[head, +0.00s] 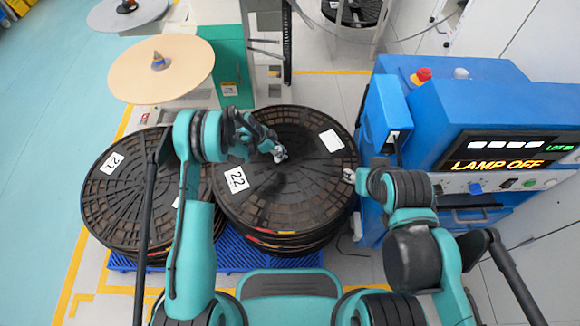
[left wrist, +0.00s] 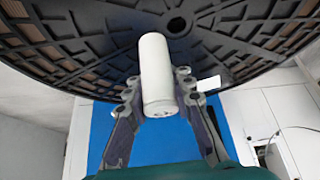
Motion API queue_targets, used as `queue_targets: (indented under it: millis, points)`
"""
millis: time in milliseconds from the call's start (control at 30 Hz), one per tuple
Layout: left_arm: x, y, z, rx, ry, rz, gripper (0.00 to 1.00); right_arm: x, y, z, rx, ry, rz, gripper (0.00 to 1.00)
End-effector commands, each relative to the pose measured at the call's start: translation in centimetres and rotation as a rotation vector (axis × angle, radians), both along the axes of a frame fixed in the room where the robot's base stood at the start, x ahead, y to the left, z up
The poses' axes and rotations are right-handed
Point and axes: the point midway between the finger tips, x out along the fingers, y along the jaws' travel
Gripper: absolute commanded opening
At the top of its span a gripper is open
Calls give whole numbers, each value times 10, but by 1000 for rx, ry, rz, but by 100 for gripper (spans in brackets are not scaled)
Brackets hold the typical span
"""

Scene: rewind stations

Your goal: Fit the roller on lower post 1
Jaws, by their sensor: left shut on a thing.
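A white cylindrical roller (left wrist: 156,70) stands out between the fingers of my left gripper (left wrist: 159,84) in the left wrist view. The fingers are shut on it, one on each side. In the head view my left gripper (head: 279,153) is over the black reel stack labelled 22 (head: 290,195); the roller is hard to make out there. My right gripper (head: 350,175) is at the right edge of that stack, by the blue machine, too small to read its jaws. Short rods (head: 264,52) show on the station at the back; I cannot tell which is lower post 1.
A reel stack labelled 21 (head: 130,195) stands to the left on a blue pallet (head: 232,246). A beige disc (head: 150,78) is at the back left. A blue machine (head: 475,120) reading "LAMP OFF" stands on the right. Open floor (head: 40,150) lies far left.

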Motion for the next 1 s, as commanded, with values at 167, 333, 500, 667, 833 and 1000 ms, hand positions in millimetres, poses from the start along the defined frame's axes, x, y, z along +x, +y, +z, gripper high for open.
queue_targets:
  millis: [167, 333, 500, 667, 833, 1000]
  points:
    - [-14, -27, -20, 1, 0, 0, 0, 0, 0, -13, 0, 0, 0, 40]
    - [-17, -34, -26, 1, 0, 2, 0, 0, 0, -16, 0, 0, 0, 40]
    - [-17, -34, -50, 1, 0, 2, 0, 0, 0, -29, 0, 0, 0, 40]
    - [-17, -34, -65, 0, 0, 2, 0, 0, 0, -36, 0, 0, 0, 40]
    - [-17, -34, -63, 1, 0, 2, 0, 0, 0, -34, 0, 0, 0, 40]
    - [-17, -34, -65, 1, 0, 2, 31, 0, 0, -34, 0, 0, 0, 40]
